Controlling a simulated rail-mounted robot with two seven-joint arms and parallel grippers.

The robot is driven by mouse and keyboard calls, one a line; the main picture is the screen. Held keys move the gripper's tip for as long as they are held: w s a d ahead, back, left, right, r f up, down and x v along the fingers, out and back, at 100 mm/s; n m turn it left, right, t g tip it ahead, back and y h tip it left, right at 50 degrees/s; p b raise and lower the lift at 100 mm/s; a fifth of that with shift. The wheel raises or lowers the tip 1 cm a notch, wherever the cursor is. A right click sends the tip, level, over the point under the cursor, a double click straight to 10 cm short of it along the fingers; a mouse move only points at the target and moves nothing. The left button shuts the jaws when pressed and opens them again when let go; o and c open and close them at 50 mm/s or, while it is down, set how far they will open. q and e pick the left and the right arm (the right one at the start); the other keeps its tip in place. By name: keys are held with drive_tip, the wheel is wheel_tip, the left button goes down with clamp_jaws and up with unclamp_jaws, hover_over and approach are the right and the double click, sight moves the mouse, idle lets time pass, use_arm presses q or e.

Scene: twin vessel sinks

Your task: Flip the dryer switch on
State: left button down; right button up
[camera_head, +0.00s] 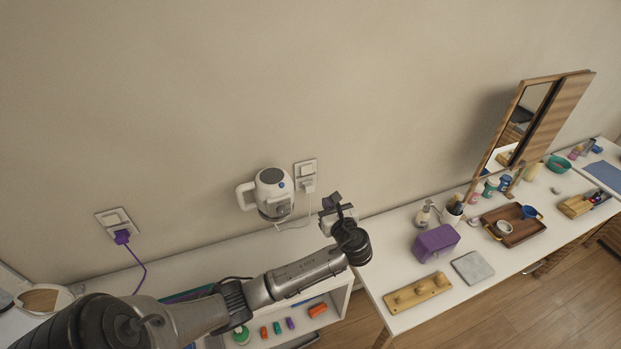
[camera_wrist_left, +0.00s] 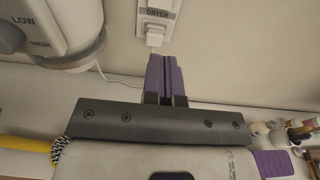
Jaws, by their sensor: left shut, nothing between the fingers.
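The white dryer switch plate (camera_head: 306,168) is on the wall to the right of the white hair dryer (camera_head: 272,186), with a white plug (camera_head: 308,185) and cord at its lower part. In the left wrist view the plate (camera_wrist_left: 158,14) reads "DRYER" and is cut off at the top, so the rocker's position cannot be told. The plug (camera_wrist_left: 155,37) sits under the label. My left gripper (camera_head: 333,201) is shut and empty, right of and below the plate. Its purple fingers (camera_wrist_left: 164,62) are together just below the plug; contact cannot be told. My right gripper is out of view.
The dryer (camera_wrist_left: 60,28), marked LOW and HIGH, is close on the left. Another wall plate (camera_head: 117,220) with a purple plug (camera_head: 122,237) is farther left. A purple box (camera_head: 435,242), soap bottle (camera_head: 424,213) and wooden tray (camera_head: 512,226) stand on the right counter.

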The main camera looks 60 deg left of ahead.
sight(308, 174)
use_arm(q)
drive_tip(key=p+x, duration=0.1)
drive_tip(key=x, duration=1.1)
drive_tip(key=shift+a+r, duration=0.1)
drive_tip(key=shift+a, duration=0.05)
drive_tip(key=shift+x, duration=0.85)
